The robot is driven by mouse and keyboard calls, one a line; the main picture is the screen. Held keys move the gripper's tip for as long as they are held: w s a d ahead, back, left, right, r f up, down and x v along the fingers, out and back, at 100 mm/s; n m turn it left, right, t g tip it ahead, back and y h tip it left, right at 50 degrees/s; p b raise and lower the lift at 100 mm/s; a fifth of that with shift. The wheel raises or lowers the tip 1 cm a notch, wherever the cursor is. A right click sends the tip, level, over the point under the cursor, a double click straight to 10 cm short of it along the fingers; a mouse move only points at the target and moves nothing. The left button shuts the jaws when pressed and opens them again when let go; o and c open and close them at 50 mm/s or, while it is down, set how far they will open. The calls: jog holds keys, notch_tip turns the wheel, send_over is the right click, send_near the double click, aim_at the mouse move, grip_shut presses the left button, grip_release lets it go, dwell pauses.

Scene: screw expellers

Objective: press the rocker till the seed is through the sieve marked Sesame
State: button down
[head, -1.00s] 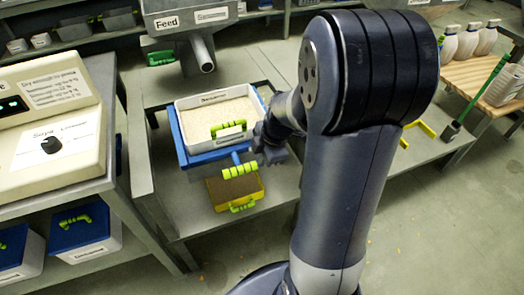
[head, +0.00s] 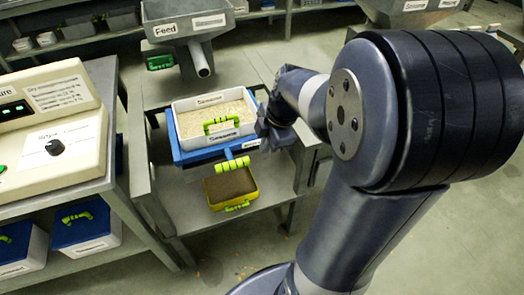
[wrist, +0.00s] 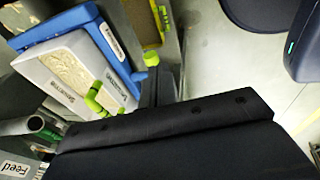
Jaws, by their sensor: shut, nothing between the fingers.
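The white sieve tray marked Sesame (head: 198,101) sits on a blue frame (head: 180,154) on the bench and holds a layer of pale seed (head: 215,112). A green handle stands on its front. Below the frame, a green bar (head: 233,165) on a blue stem sticks out toward me; it looks like the rocker. A yellow tray (head: 212,205) with brown contents lies in front of and under it. My gripper (head: 272,138) is at the right front corner of the sieve, apart from the green bar, its fingers mostly hidden. The sieve also shows in the wrist view (wrist: 38,75).
A grey Feed hopper with a spout (head: 203,70) stands behind the sieve. A control box with a knob (head: 55,147) is at the left. Blue-lidded bins (head: 85,222) sit beneath it.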

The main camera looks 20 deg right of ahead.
jog(key=v, duration=0.2)
jog(key=shift+s+r, duration=0.15)
jog(key=shift+r, duration=0.1)
jog(key=shift+f, duration=0.1)
dwell(2.4)
jog(key=w+b+x, duration=0.1)
jog(key=x, duration=0.7)
jog(key=shift+f, duration=0.25)
